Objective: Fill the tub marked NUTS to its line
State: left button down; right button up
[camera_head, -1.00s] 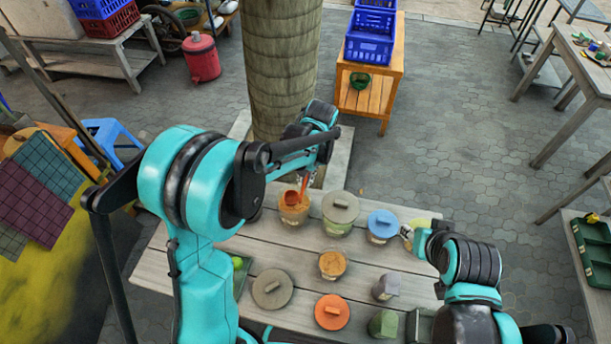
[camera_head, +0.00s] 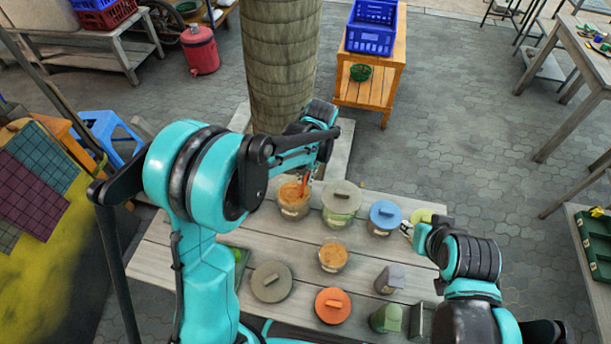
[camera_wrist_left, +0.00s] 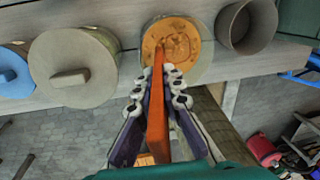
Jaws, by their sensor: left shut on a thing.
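My left gripper (camera_head: 311,172) is shut on the handle of an orange scoop (camera_head: 304,182), which also shows in the left wrist view (camera_wrist_left: 157,105). The scoop points down into an open tub (camera_head: 294,208) of orange-brown contents (camera_wrist_left: 180,42), and its bowl is hidden there. A second open tub (camera_head: 333,257) with similar orange-brown contents stands nearer the table's middle. The tub labels are too small to read, so I cannot tell which is NUTS, and no fill line is clear. My right gripper (camera_head: 408,230) is beside the blue-lidded tub (camera_head: 385,216); its jaws are unclear.
A grey-lidded tub (camera_head: 342,198) stands beside the scooped tub. An empty grey pot (camera_wrist_left: 247,25) is on its other side. A grey lid (camera_head: 271,281) and an orange lid (camera_head: 333,305) lie in front.

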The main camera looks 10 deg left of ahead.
pick_arm(q)
notch_tip(320, 180, up, 10)
jog(key=p, duration=0.7)
dwell(0.4)
